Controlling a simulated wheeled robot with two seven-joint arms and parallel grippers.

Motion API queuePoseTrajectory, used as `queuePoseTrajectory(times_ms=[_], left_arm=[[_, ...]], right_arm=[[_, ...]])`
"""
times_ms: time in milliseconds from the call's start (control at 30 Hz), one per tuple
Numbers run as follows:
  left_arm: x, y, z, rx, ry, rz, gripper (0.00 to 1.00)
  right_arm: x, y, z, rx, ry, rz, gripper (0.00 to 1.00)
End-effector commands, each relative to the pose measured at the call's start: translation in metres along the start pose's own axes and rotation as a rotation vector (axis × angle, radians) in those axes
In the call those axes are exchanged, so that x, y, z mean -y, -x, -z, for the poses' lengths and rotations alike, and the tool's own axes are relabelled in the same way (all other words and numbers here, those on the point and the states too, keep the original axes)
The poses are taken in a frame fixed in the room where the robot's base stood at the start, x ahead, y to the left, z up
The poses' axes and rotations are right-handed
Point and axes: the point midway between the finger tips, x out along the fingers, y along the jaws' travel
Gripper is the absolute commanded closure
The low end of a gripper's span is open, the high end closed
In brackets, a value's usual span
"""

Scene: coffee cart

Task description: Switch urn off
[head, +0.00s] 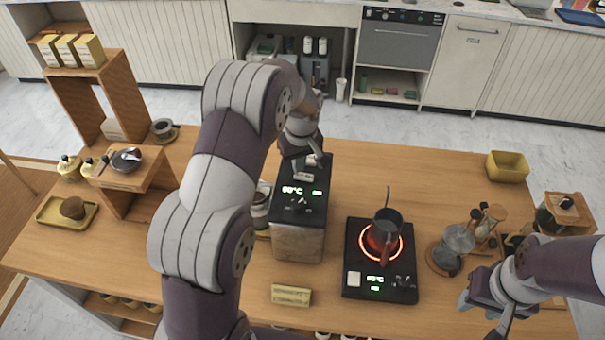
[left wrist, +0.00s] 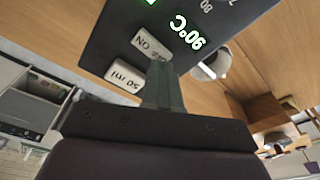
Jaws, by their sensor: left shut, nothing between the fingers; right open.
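In the left wrist view a pale ON button (left wrist: 150,43) and a pale 50 ml button (left wrist: 124,77) sit on the black panel. My left gripper (left wrist: 165,72) is shut and empty, its fingertips at the panel right by the ON button; I cannot tell whether they touch it. My right gripper (head: 482,312) is open and empty at the right front of the table.
Right of the urn, a black hotplate (head: 352,285) has a glowing red ring with a dark pot (head: 385,228) on it. A glass carafe (head: 458,238) stands further right. A yellow box (head: 291,295) lies in front. A wooden shelf (head: 130,180) stands left.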

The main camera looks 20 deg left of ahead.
Motion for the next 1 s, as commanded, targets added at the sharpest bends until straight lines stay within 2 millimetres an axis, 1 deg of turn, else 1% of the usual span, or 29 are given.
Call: queuePoseTrajectory(times_ms=[333,1000], left_arm=[[0.0,-0.001,0.0,0.0,0.0,0.0,1.0],[0.0,-0.011,-0.002,0.0,0.0,0.0,1.0]], right_arm=[[0.0,-0.001,0.0,0.0,0.0,0.0,0.57],[0.0,-0.008,-0.001,0.0,0.0,0.0,0.57]])
